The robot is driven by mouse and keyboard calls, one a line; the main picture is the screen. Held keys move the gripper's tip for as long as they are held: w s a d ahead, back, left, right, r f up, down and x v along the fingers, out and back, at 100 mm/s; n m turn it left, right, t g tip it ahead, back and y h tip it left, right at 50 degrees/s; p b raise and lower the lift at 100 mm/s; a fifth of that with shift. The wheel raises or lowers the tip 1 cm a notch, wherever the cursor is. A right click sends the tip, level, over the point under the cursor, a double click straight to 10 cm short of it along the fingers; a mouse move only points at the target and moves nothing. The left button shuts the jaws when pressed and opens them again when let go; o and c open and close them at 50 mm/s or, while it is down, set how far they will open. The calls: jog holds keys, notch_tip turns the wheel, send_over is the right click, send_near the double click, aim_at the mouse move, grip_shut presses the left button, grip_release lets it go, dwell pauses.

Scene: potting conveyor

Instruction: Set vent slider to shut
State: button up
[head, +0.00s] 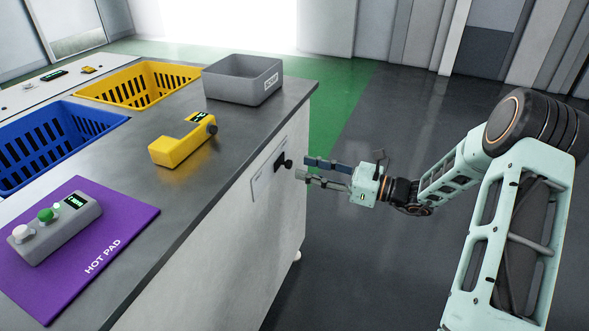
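The vent slider has a pale plate (264,178) on the white side panel of the counter, with a dark slot and a black knob (288,164) standing out from it. The knob is toward the right end of the plate. My gripper (306,168) reaches in from the right, its two fingers pointing at the panel, just right of the knob. The fingers are apart with a gap between them, and nothing shows in the gap. I cannot tell whether a fingertip touches the knob. The plate's markings are too small to read.
On the counter (215,130) are a yellow device (178,148), a grey bin (243,82), blue (45,150) and yellow (125,92) baskets, and a purple hot pad (120,235) bearing a grey button box (60,232). The counter edge overhangs near my gripper. The dark floor (390,260) is clear.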

aim_at(291, 164)
jog(key=shift+b+x, duration=0.45)
jog(key=shift+x, duration=1.8)
jog(key=shift+c, duration=0.2)
grip_shut()
